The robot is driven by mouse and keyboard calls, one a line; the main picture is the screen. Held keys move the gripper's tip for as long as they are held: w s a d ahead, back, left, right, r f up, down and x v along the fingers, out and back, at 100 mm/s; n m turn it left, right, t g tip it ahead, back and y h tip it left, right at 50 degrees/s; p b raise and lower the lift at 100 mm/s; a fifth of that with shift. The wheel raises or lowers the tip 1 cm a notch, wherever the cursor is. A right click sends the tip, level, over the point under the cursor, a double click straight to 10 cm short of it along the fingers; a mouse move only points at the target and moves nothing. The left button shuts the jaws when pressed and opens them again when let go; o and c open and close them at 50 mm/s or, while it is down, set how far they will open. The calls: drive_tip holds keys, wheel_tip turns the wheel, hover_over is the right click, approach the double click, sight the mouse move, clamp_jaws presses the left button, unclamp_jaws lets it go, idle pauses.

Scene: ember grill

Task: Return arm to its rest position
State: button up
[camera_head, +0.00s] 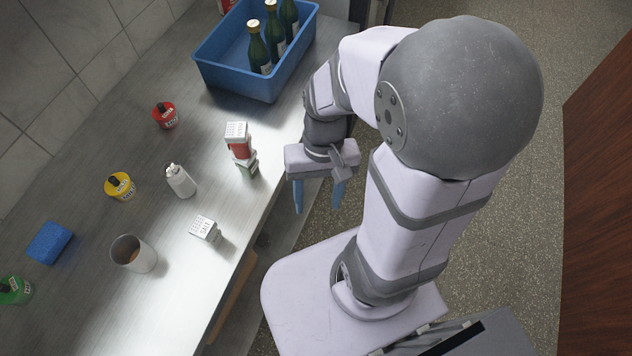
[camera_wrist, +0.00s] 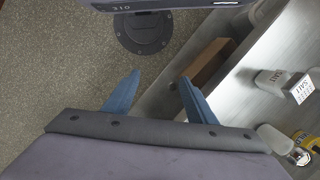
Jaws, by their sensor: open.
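My gripper (camera_head: 318,196) hangs beside the counter's front edge with its two blue fingers apart and nothing between them. In the wrist view the fingers (camera_wrist: 155,95) are spread, with floor and the counter's side beyond them. My arm is folded, its large grey joint high at the right in the head view.
A steel counter (camera_head: 90,225) runs along the left. On it stand a blue crate (camera_head: 205,72) with several green bottles, a red-and-white shaker (camera_head: 239,143), a salt shaker (camera_head: 205,229), a white bottle (camera_head: 180,180), a cup (camera_head: 133,254), a blue sponge (camera_head: 49,242) and coloured tins.

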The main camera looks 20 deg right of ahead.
drive_tip(key=n, duration=0.1)
drive_tip(key=w+t+h, duration=0.1)
drive_tip(key=w+r+n, duration=0.1)
drive_tip(key=shift+w+d+n+t, duration=0.25)
drive_tip(key=shift+d+n+t, duration=0.05)
drive_tip(key=shift+d+t, duration=0.1)
idle(0.9)
